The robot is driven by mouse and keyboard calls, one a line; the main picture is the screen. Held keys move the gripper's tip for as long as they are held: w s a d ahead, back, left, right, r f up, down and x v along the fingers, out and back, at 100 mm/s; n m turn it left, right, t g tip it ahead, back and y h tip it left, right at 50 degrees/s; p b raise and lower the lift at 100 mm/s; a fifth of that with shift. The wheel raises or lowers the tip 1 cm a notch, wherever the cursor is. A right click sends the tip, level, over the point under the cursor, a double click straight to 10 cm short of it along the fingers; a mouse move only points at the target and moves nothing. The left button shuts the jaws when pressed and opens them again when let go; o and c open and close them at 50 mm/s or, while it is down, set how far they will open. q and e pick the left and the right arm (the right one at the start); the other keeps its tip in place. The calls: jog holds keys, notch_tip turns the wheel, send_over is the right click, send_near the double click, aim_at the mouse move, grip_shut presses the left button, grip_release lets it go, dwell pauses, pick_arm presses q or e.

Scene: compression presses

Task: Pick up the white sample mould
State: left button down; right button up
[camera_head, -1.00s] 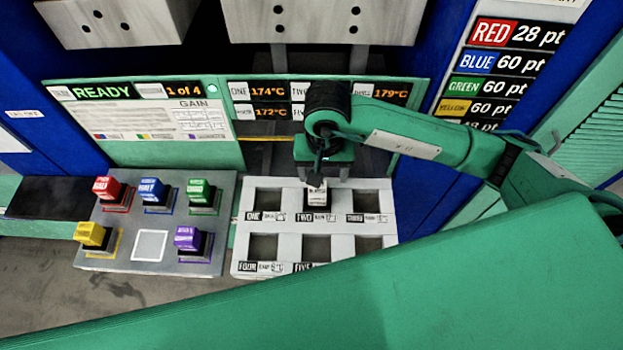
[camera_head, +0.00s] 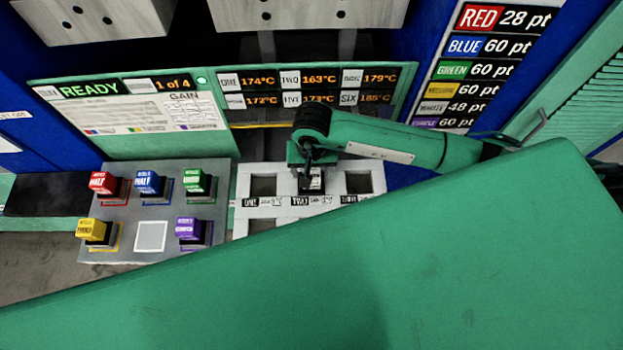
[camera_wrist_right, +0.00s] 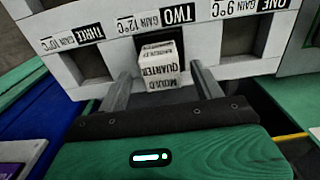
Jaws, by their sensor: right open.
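The white sample mould (camera_head: 317,180) is a small white block with black lettering, standing in slot TWO of the white slotted rack. In the right wrist view its label reads "QUARTER MOULD" (camera_wrist_right: 158,70). My right gripper (camera_head: 308,182) is above slot TWO, and its jaws partly cover the mould in the head view. In the right wrist view my right gripper (camera_wrist_right: 161,76) is open, with one finger on each side of the mould and a visible gap at each. My left gripper is not in view.
A grey tray (camera_head: 120,240) at left holds red, blue, green, yellow and purple moulds and an empty white-outlined square. The white rack (camera_head: 243,185) has other empty slots. A display panel (camera_head: 215,80) stands behind. A large green surface hides the rack's front.

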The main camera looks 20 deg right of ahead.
aim_at(311, 173)
notch_tip(311, 173, down, 3)
jog(key=shift+a+p, duration=0.1)
jog(key=shift+p, duration=0.75)
jog(key=shift+f, duration=0.5)
grip_shut()
